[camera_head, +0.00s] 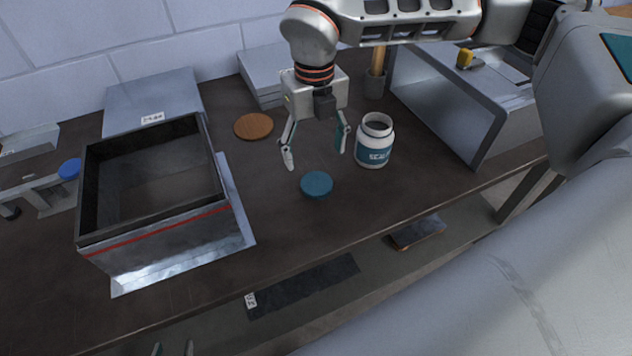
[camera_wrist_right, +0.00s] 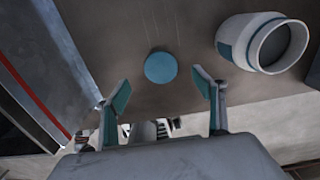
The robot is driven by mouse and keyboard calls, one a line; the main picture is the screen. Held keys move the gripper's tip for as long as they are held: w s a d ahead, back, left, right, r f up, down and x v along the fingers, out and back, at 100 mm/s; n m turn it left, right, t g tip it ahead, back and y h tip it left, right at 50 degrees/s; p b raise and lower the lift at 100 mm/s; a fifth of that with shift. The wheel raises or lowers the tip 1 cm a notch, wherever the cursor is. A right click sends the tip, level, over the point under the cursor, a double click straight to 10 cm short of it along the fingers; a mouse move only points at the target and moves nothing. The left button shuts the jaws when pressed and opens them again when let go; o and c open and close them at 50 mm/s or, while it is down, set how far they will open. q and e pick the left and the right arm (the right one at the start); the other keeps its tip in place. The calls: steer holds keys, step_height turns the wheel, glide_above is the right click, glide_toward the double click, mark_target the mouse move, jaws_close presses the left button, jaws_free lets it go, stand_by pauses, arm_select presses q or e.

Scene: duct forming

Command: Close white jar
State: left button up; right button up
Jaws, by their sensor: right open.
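The white jar (camera_head: 375,140) stands upright and uncapped on the dark bench, with a teal label band. Its open mouth also shows in the right wrist view (camera_wrist_right: 272,44), at the upper right. A round teal lid (camera_head: 316,184) lies flat on the bench in front and left of the jar. My right gripper (camera_head: 315,155) is open and empty above the bench, behind the lid and left of the jar. In the right wrist view the lid (camera_wrist_right: 161,68) appears beyond and between the spread fingers. My left gripper (camera_head: 173,350) shows only its separated fingertips at the bottom edge, below the bench.
An open dark box (camera_head: 150,235) with a red stripe stands at left. A wooden disc (camera_head: 253,126) and stacked white slabs (camera_head: 262,75) lie behind. A grey metal housing (camera_head: 450,110) stands right of the jar. Bare bench surrounds the lid.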

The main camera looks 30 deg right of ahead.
mark_target(316, 181)
steer(key=shift+f, duration=1.3)
steer(key=shift+a, duration=0.1)
steer(key=f, duration=0.4)
steer(key=shift+s+f, duration=0.1)
steer(key=shift+s, duration=0.25)
steer(key=shift+f, duration=0.5)
steer(key=shift+c, duration=0.3)
steer(key=c, duration=0.7)
